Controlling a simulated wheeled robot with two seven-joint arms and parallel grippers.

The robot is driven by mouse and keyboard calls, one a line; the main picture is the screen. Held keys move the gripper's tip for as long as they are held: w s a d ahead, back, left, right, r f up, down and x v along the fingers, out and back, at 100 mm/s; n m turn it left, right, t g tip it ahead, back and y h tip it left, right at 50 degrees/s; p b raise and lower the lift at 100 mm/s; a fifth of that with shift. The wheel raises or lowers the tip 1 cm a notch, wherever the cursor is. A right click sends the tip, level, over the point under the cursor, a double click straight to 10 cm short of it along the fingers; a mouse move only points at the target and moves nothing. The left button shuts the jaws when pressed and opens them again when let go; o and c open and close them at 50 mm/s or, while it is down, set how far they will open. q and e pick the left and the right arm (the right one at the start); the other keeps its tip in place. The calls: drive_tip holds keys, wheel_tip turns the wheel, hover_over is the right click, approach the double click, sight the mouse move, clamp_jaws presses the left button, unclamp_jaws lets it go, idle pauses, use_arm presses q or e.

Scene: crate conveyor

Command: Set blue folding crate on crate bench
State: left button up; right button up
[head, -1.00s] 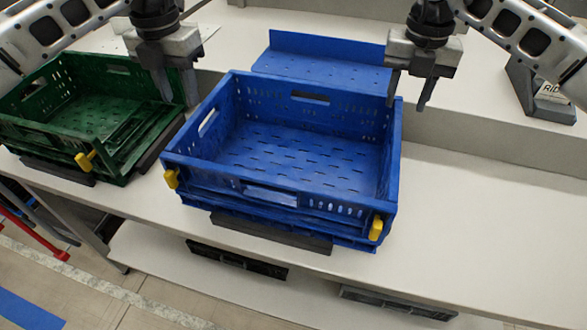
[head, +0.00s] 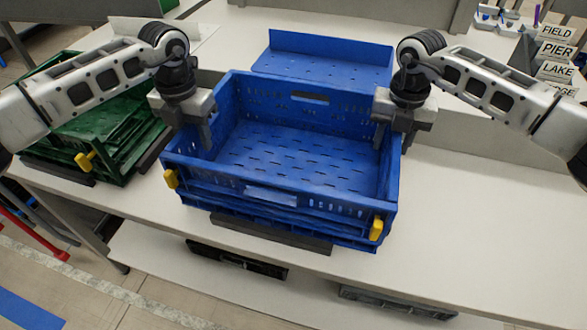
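The blue folding crate (head: 280,200) stands unfolded and empty at the middle of the pale bench (head: 480,230), on dark strips near the front edge. It has perforated walls and yellow latches at its front corners. My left gripper (head: 194,135) is at the crate's left wall, with one finger showing inside the wall and the other hidden. My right gripper (head: 393,140) is at the right wall, fingers spread to either side of its top edge. Both look open; contact with the walls cannot be made out.
A green crate (head: 125,160) with yellow latches stands close on the left, partly behind my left arm. A blue panel with an upright back (head: 330,62) lies behind the blue crate. Labelled signs (head: 558,50) stand at the back right. The bench to the right is clear.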

use_arm(q)
clamp_jaws()
use_arm(e)
clamp_jaws()
use_arm(q)
drive_tip(key=shift+r, duration=0.15)
use_arm(e)
drive_tip(key=shift+r, duration=0.15)
